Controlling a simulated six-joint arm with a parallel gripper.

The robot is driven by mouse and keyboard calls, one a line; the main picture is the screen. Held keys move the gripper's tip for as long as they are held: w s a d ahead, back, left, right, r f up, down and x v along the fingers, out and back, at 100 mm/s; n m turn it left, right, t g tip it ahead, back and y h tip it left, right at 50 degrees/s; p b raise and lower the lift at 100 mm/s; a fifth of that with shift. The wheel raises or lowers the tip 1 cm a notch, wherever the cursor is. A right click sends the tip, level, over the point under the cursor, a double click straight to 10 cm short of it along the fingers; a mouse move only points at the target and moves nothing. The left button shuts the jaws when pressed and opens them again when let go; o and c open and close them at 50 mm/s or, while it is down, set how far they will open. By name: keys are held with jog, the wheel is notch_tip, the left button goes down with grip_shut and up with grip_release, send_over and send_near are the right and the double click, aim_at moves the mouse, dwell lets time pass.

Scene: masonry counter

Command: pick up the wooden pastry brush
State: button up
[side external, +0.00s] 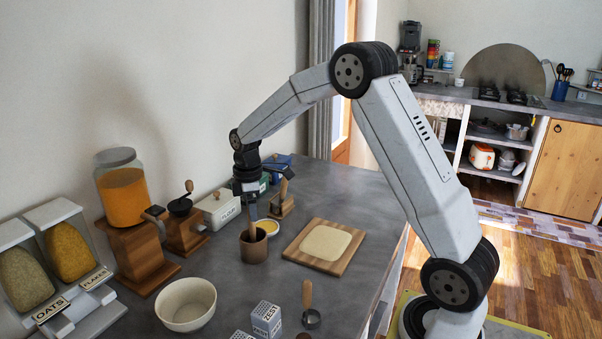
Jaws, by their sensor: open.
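My gripper (251,228) points straight down over a brown cup (254,250) on the grey counter. Its fingers are open, with the tips at or just above the cup's rim. The wooden pastry brush cannot be clearly made out; the gripper and cup wall hide whatever stands in the cup. A wooden-handled tool (307,295) with a round metal end stands near the front. Another wooden item (281,205) with an upright handle stands behind the cup to the right.
A yellow-filled bowl (268,227) sits close behind the cup. A wooden board (290,252) with dough (325,243) lies to the right. A cream bowl (186,304), a grinder (184,225) and a jar (122,190) stand left. ZEST boxes (266,318) are in front.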

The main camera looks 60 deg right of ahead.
aim_at(253, 239)
jog(key=shift+f, duration=1.85)
grip_shut()
